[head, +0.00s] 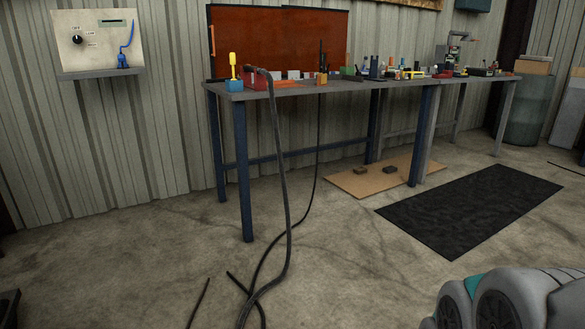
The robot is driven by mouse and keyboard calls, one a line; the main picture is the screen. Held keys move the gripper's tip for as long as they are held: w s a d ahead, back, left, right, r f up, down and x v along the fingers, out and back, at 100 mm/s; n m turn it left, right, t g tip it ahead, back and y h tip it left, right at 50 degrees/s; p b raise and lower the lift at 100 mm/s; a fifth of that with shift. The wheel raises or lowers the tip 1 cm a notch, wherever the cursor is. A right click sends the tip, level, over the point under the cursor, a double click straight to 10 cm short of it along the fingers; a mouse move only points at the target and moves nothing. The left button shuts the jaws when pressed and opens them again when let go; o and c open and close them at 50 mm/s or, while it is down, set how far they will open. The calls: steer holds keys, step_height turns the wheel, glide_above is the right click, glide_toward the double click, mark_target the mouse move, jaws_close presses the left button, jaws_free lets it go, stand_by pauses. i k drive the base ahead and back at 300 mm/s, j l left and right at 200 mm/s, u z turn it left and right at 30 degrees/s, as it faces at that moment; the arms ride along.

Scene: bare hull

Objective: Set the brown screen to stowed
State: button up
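A brown screen (255,50) stands upright against the corrugated wall, behind the left end of a long workbench (340,86). It looks like two panels side by side, with a step in the top edge near the middle. My gripper is not in view. Grey and teal rounded parts at the bottom right look like my own arm.
A white control panel (95,42) with a black knob and blue lever hangs on the left wall. Cables (285,215) hang from the bench onto the floor. A yellow-handled tool (233,64) stands at the bench's left end. A black mat (470,208) lies right.

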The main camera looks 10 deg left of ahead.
mark_target(258, 35)
steer(key=i+j+u, duration=0.3)
steer(key=i+u, duration=0.15)
steer(key=i, duration=0.15)
steer(key=i+u, duration=0.4)
steer(key=i, duration=0.25)
steer(key=i+l+u, duration=0.1)
steer(key=i+u, duration=0.35)
steer(key=i, duration=0.15)
